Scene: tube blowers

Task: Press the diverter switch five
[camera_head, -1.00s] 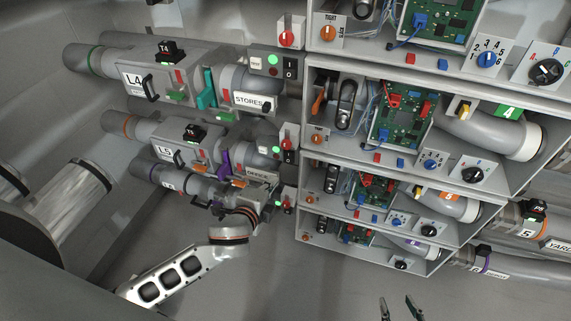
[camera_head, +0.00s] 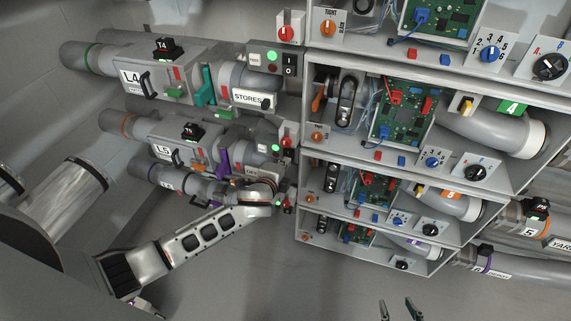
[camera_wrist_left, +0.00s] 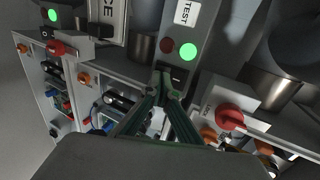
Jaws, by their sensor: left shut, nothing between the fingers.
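The L5 line's control panel (camera_head: 264,148) has a lit green lamp and a small dark rocker switch (camera_head: 290,157) at its right end. In the left wrist view this TEST panel (camera_wrist_left: 197,24) shows the green lamp, a dim red lamp and the black switch (camera_wrist_left: 179,75). My left gripper (camera_wrist_left: 164,93) is shut and empty, its fingertips just in front of the switch's lower edge; contact cannot be told. In the head view its hand (camera_head: 268,190) covers part of the OFFICE label. My right gripper (camera_head: 398,309) is open and empty at the bottom edge.
A red knob (camera_wrist_left: 230,117) sits close beside the switch. The OFFICE sign (camera_wrist_left: 107,20) and another lit panel (camera_wrist_left: 50,15) lie to the left in the wrist view. Open cabinets with circuit boards (camera_head: 402,110) stand at right. The grey floor (camera_head: 330,285) below is clear.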

